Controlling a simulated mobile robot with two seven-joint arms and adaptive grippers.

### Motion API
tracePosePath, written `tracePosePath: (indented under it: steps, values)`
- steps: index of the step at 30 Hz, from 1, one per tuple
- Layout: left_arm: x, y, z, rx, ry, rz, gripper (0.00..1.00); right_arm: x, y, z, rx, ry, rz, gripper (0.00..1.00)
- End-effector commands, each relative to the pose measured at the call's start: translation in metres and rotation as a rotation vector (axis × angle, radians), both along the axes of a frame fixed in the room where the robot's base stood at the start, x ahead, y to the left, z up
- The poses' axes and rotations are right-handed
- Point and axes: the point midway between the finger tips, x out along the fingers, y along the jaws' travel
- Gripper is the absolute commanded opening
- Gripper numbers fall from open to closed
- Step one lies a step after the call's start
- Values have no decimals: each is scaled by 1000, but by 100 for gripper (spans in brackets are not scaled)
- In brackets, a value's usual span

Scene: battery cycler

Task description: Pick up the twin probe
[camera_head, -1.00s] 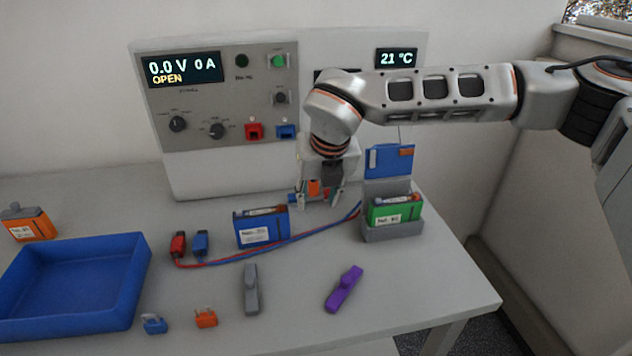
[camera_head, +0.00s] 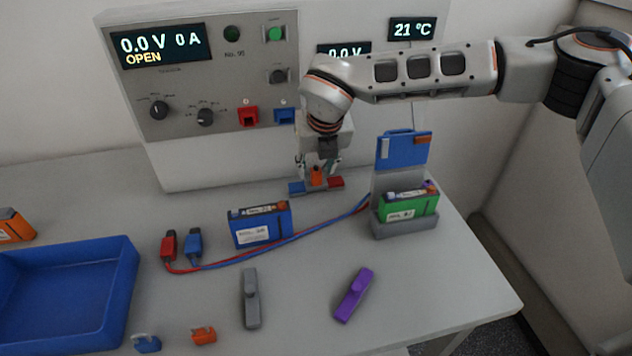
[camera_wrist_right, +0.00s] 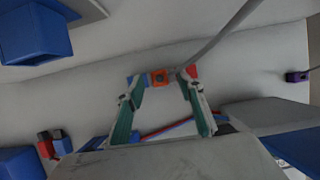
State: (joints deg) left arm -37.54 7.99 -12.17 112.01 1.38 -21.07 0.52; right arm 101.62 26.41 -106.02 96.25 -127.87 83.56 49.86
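The twin probe (camera_head: 335,183) lies on the bench in front of the instrument panel: a bar with a blue end, a red end and an orange block in the middle. My right gripper (camera_head: 318,175) points down over it, one finger on each side of the orange block. In the wrist view the probe's orange block (camera_wrist_right: 159,78) shows between the fingertips of my right gripper (camera_wrist_right: 162,88), with gaps beside it, so the gripper looks open. The probe's underside is hidden. My left gripper is out of view.
A blue battery pack (camera_head: 260,226) and red and blue leads stand in front. A grey holder (camera_head: 405,227) with a green pack (camera_head: 408,206) is to the right. The panel (camera_head: 222,90) rises close behind. A blue tray (camera_head: 122,290), grey piece (camera_head: 251,300) and purple piece (camera_head: 353,296) lie nearer.

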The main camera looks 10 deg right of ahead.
Motion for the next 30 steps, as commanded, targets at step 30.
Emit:
tracePosePath:
  steps: [30]
  values:
    - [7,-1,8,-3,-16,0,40,11,0,-18,1,-3,-1,0]
